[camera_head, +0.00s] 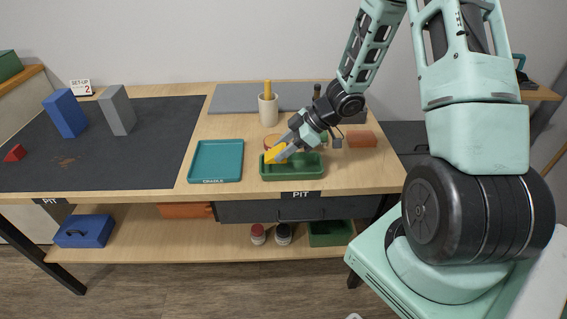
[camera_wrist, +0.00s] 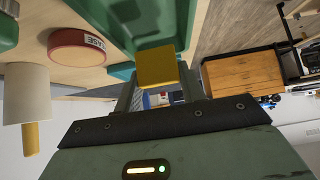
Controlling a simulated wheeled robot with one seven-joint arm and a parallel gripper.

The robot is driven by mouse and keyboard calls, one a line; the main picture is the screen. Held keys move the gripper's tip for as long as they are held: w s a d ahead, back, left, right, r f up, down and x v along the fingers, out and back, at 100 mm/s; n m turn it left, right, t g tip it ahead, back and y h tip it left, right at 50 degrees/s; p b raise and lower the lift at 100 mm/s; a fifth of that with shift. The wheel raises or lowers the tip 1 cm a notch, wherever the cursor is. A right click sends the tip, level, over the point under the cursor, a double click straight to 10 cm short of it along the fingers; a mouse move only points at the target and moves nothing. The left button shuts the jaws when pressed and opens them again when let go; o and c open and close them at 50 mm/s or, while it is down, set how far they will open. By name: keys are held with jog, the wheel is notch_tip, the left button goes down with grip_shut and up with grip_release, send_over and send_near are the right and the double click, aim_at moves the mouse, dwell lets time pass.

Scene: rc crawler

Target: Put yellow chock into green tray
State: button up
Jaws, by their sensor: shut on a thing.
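The yellow chock (camera_head: 275,154) is held in my gripper (camera_head: 283,149), which is shut on it. In the wrist view the yellow chock (camera_wrist: 157,68) sits between the fingers of my gripper (camera_wrist: 155,85). The green tray (camera_head: 292,173) stands on the bench top near its front edge. In the head view the chock shows over the tray's back left part; I cannot tell exactly how high it is. In the wrist view the green tray (camera_wrist: 118,12) lies just beyond the chock, partly hidden by it.
A teal cradle tray (camera_head: 216,161) lies left of the green tray. A beige cup (camera_head: 268,110) with a yellow handle stands behind. A round red tin (camera_wrist: 80,52) is beside the green tray. An orange-brown block (camera_head: 361,139) lies to the right. Blue (camera_head: 66,114) and grey (camera_head: 117,110) blocks stand on the dark mat.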

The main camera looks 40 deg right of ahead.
jog(key=shift+f+b, duration=0.45)
jog(key=shift+f, duration=1.65)
jog(key=shift+f, duration=0.2)
jog(key=o, duration=0.8)
jog(key=shift+o, duration=0.2)
